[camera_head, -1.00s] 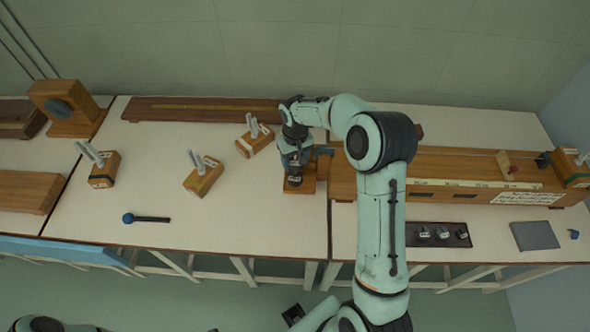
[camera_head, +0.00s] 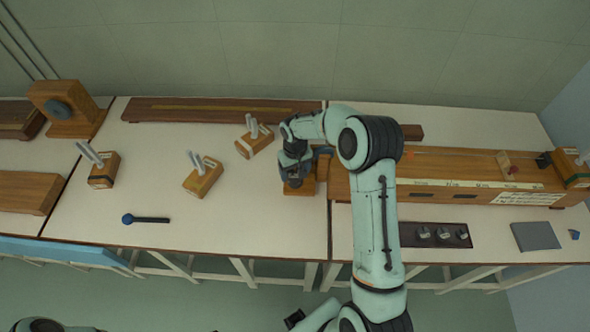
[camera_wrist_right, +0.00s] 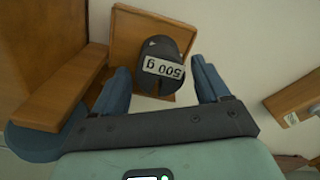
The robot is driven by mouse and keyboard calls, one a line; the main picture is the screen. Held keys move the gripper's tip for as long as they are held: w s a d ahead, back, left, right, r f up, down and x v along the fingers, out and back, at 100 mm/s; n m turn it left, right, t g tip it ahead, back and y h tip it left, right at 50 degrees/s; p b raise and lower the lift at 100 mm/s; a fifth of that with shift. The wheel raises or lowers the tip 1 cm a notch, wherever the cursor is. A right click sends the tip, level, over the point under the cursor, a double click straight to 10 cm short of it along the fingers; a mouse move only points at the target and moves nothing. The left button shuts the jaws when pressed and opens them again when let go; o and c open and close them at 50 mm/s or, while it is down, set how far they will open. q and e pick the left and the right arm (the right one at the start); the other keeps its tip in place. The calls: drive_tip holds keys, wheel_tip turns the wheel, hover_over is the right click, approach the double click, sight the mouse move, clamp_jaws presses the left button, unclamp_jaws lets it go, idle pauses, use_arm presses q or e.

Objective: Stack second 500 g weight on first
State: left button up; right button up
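A dark cylindrical weight labelled "500 g" (camera_wrist_right: 163,68) sits on a square wooden platform (camera_wrist_right: 125,38) in the right wrist view. My right gripper (camera_wrist_right: 162,78) is open, with its blue fingers on either side of the weight. In the head view my right gripper (camera_head: 293,178) is low over the wooden platform (camera_head: 302,190) and hides most of the weight. I cannot tell whether this is one weight or two stacked. My left gripper is not in view.
A dark tray (camera_head: 406,240) with small labelled weights lies at the right, beside a grey flat pad (camera_head: 534,236). A long wooden apparatus (camera_head: 440,160) adjoins the platform. Wooden blocks with pale posts (camera_head: 203,180) stand to the left. The front-left tabletop is mostly clear.

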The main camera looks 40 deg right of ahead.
sight(295, 172)
drive_tip(key=shift+r, duration=0.15)
wheel_tip(295, 172, up, 12)
drive_tip(key=shift+p, duration=0.3)
idle(0.8)
